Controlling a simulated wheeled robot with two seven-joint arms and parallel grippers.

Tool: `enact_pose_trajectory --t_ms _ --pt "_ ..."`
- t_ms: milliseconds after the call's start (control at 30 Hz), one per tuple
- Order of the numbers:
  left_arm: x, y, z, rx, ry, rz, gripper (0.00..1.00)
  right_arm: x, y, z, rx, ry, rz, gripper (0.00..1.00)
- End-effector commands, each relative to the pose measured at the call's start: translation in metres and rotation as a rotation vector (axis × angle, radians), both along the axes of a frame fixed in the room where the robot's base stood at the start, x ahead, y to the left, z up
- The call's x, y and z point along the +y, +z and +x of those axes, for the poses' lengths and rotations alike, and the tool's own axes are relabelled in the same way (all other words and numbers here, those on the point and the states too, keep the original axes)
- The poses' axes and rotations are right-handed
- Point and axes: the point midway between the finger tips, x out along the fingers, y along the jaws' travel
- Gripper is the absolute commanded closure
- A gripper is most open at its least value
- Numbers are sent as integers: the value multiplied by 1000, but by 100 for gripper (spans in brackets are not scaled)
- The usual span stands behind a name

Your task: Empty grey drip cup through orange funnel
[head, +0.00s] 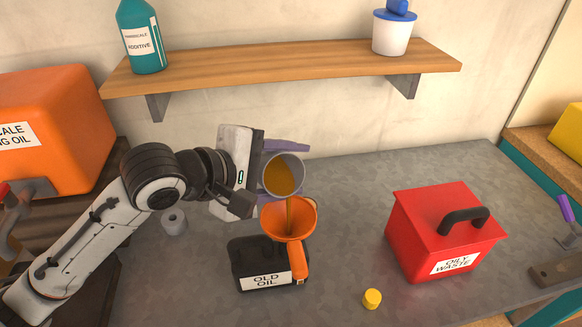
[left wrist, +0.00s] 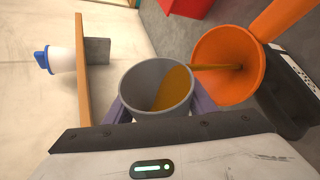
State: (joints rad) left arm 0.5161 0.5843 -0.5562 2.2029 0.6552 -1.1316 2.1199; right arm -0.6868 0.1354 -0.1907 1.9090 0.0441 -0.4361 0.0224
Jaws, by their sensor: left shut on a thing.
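My left gripper (head: 285,173) is shut on the grey drip cup (head: 268,172), with its purple fingers on either side of it. The cup is tilted over the orange funnel (head: 282,217), and brown oil runs from its rim into the funnel. The left wrist view shows the cup (left wrist: 140,76) with oil inside and the stream entering the funnel (left wrist: 215,82). The funnel stands in the top of the black can labelled OLD OIL (head: 245,265). The can's opening is hidden by the funnel. My right gripper is not in view.
A red OILY WASTE box (head: 420,222) stands to the right on the grey bench (head: 345,190). A yellow cap (head: 372,299) lies near the front. A wooden shelf (head: 290,66) with a teal bottle (head: 142,38) and white tub (head: 391,38) hangs above. An orange tank (head: 50,110) is at left.

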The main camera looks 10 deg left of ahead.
Motion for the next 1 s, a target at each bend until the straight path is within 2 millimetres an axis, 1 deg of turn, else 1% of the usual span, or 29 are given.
enact_pose_trajectory --t_ms 433,667,1000 --pt "0 0 0 -8 -1 6 75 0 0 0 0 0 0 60" --pt "0 -1 0 -75 0 56 75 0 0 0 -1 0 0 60" --pt "0 -1 0 -74 0 56 75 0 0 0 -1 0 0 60"
